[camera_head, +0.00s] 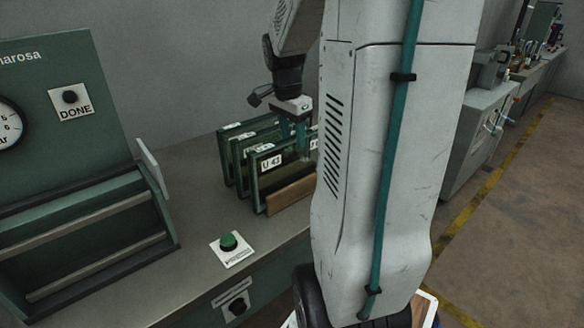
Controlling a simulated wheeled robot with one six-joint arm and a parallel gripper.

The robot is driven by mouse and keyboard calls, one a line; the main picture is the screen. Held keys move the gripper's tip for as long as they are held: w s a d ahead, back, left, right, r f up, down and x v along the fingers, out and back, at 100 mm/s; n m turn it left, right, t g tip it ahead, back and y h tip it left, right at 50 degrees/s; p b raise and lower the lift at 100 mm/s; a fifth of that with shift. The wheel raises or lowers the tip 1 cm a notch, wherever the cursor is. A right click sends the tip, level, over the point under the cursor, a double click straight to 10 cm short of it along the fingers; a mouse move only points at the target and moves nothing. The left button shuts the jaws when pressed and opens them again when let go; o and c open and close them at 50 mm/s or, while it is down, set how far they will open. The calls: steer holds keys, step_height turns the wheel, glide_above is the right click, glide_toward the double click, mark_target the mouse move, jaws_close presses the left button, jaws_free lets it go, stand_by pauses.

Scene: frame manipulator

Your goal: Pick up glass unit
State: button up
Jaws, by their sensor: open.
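Several glass units stand upright in a row on the grey bench, each with a dark green frame and a white label. The front glass unit (262,190) bears a label that looks like "U 43". My gripper (299,146) points down at the top right of this row, with its teal fingers at the upper edge of the front units. It is open, and I see nothing held in it. My own arm link hides the right ends of the units, and the exact gap between fingers and frames is hard to tell.
A wooden strip (291,195) lies in front of the units. A green push button (229,242) sits on the bench (190,205). At left stands a green machine (70,120) with a gauge, a "DONE" button (70,97) and a slanted rack (90,235). Floor shows at right.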

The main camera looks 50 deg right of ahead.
step_height(320, 180, down, 2)
steer(key=shift+d+f, duration=0.1)
steer(key=shift+d, duration=0.05)
jaws_close()
stand_by(1.4)
